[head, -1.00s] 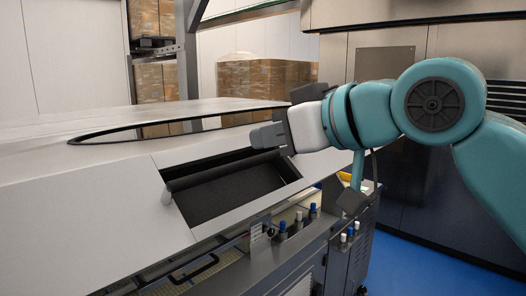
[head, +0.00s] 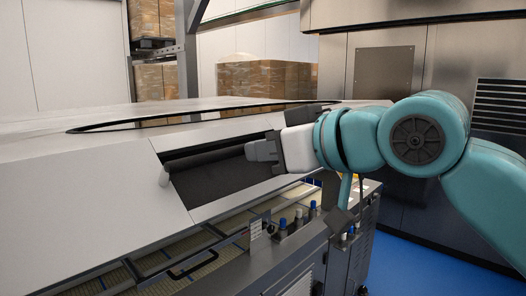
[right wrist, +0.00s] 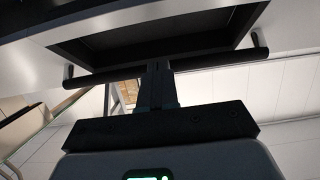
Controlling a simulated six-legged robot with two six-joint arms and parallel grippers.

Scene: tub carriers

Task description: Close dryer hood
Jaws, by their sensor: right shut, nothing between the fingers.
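The dryer hood (head: 110,190) is the big pale grey cover at the left in the head view, with a gap between its lower front edge and the machine's base. Its sloped front has a dark recessed window, with a dark bar handle (head: 200,163) across it. The handle also shows in the right wrist view (right wrist: 215,60). My right gripper (head: 255,152) is shut and empty at the handle's right part. In the right wrist view its fingertips (right wrist: 158,68) overlap the middle of the bar; I cannot tell whether they touch. My left gripper is not in view.
Under the hood, a mesh bed (head: 205,270) with a black handle (head: 195,260) shows. A steel cabinet (head: 400,80) stands behind my right arm. Blue floor (head: 410,280) is free at lower right.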

